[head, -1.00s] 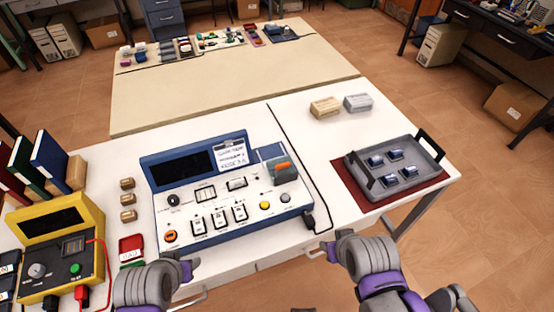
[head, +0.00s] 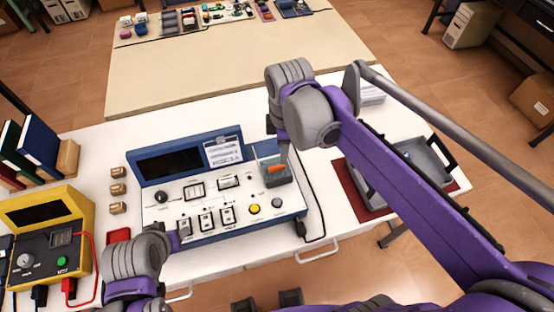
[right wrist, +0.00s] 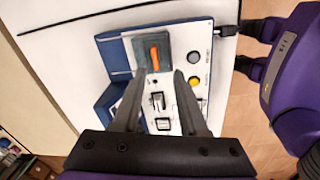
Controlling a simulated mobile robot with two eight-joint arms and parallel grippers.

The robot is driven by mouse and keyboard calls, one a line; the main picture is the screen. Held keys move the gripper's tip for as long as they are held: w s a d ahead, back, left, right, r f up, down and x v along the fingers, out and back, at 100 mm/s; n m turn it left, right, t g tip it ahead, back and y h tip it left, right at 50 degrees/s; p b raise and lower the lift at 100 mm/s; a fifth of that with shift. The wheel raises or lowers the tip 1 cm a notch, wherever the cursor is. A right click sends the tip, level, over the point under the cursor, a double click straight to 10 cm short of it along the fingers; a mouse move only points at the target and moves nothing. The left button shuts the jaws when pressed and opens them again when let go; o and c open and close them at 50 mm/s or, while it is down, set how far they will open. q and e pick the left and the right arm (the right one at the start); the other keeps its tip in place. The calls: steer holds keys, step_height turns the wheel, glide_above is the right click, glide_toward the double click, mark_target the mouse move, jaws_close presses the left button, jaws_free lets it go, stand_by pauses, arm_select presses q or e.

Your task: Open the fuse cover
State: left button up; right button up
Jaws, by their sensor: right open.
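The blue-framed instrument panel (head: 151,206) stands on the white table.
A grey tray (head: 432,150) on a red mat lies to the right, partly behind my right arm. A yellow meter (head: 80,208) with red leads stands at the left. A black cable (head: 322,215) runs beside the panel's right side.

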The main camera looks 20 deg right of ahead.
mark_target(277, 166)
steer(key=f+n, duration=0.1)
steer(key=f, duration=0.2)
steer(key=w+f+n, duration=0.1)
steer(key=f, duration=0.2)
steer(key=a+f, duration=0.1)
steer(key=f, duration=0.3)
steer(key=shift+w+n+g+b, duration=0.3)
steer(key=shift+w+n+g, duration=0.1)
jaws_close()
steer(key=shift+w, duration=0.1)
stand_by(1.0)
